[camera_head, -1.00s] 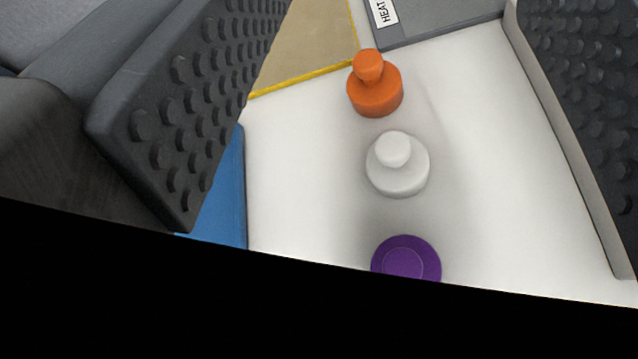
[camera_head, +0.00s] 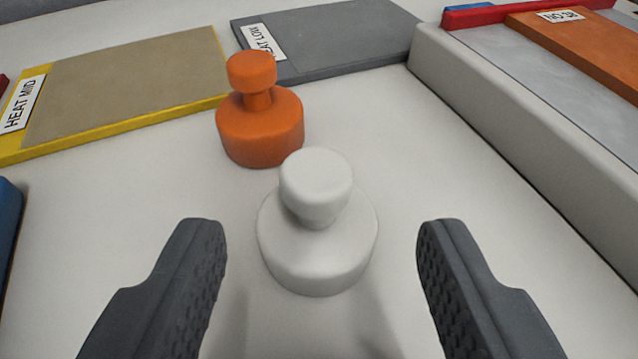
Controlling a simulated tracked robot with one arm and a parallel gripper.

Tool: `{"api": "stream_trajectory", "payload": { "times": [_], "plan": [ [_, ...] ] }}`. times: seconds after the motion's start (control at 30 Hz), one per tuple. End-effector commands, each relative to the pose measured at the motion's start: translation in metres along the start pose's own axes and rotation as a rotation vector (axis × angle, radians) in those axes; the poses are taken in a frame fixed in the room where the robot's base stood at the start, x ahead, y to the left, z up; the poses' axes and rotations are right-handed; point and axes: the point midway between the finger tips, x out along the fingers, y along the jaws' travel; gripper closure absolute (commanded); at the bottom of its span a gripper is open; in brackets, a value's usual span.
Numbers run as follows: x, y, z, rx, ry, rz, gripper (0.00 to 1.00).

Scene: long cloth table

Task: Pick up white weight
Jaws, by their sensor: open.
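The white weight (camera_head: 318,245) stands upright on the white cloth table in the middle of the view. It has a wide round base and a narrower knob on top. My gripper (camera_head: 322,255) is open, with one dark finger to the left of the weight and one to the right. The fingers have studded inner faces and show a gap to the weight on both sides. Nothing is held. The table right behind the weight's base is hidden by the weight itself.
An orange weight (camera_head: 260,125) stands close behind and left. A yellow-edged HEAT MID plate (camera_head: 120,90) and a grey HEAT LOW plate (camera_head: 340,40) lie farther back. A raised white-edged tray (camera_head: 520,130) runs along the right. A blue edge (camera_head: 8,235) shows at far left.

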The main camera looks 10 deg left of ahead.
Motion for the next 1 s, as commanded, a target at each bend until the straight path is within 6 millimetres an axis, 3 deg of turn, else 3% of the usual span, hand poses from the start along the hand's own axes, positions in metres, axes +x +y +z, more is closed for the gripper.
{"api": "stream_trajectory", "payload": {
  "times": [0.37, 0.7, 0.93, 1.0],
  "plan": [
    [0.023, -0.001, 0.002, -0.001, -0.004, 0.000, 0.48],
    [0.063, -0.003, 0.001, -0.001, -0.002, 0.000, 0.48],
    [0.065, -0.003, 0.001, -0.002, -0.003, -0.002, 0.48],
    [0.065, -0.003, 0.001, -0.002, -0.003, -0.002, 0.65]
  ]
}}
